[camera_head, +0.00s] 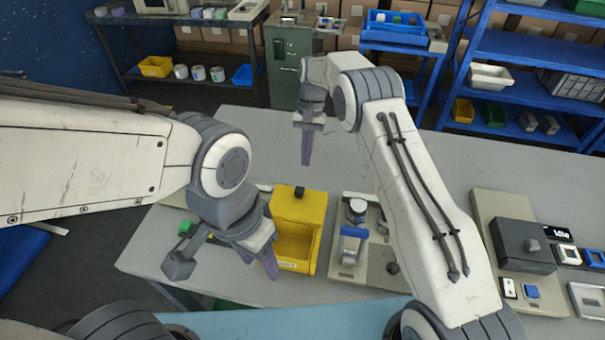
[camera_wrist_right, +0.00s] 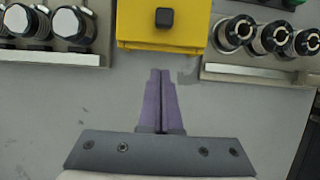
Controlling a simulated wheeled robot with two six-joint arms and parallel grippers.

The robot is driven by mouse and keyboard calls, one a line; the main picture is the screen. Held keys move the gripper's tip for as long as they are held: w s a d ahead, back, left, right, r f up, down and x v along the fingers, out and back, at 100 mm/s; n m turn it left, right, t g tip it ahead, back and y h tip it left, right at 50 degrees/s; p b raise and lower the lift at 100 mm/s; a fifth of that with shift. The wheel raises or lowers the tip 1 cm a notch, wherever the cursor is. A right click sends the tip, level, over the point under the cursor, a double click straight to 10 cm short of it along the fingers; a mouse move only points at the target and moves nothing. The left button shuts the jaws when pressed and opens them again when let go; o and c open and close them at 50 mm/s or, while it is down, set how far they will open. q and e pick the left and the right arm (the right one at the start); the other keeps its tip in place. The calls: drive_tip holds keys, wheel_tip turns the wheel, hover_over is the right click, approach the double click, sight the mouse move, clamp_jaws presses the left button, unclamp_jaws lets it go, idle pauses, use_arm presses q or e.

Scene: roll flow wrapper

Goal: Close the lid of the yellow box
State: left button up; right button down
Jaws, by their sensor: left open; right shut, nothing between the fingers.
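The yellow box (camera_head: 309,262) stands on the grey table, partly behind my left gripper. Its lid (camera_head: 303,207) is raised at the far side, and the inside shows. A black knob (camera_head: 299,192) is on the lid; the knob also shows in the right wrist view (camera_wrist_right: 164,19) on the yellow lid (camera_wrist_right: 190,38). My left gripper (camera_head: 258,259) is open at the box's left front, overlapping it in view; contact cannot be told. My right gripper (camera_head: 306,163) is shut and empty, beyond the lid; its fingertips (camera_wrist_right: 161,72) are apart from the lid in the wrist view.
A fixture with a blue handle (camera_head: 354,234) stands right of the box. A small green block (camera_head: 185,226) is left of it. A grey control unit (camera_head: 522,245) stands at the right. Metal rollers (camera_wrist_right: 70,22) and spools (camera_wrist_right: 270,38) flank the box. The table beyond is clear.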

sight(298, 201)
drive_tip(key=shift+s+a+f+p, duration=0.25)
drive_tip(key=shift+s+f+p, duration=0.2)
drive_tip(key=shift+s, duration=0.4)
drive_tip(key=shift+s+a+f+p, duration=0.2)
drive_tip(key=shift+s+f+p, duration=0.2)
drive_tip(key=shift+s, duration=0.4)
drive_tip(key=shift+s+a+f+p, duration=0.3)
drive_tip(key=shift+s+f, duration=0.2)
drive_tip(key=shift+s, duration=0.35)
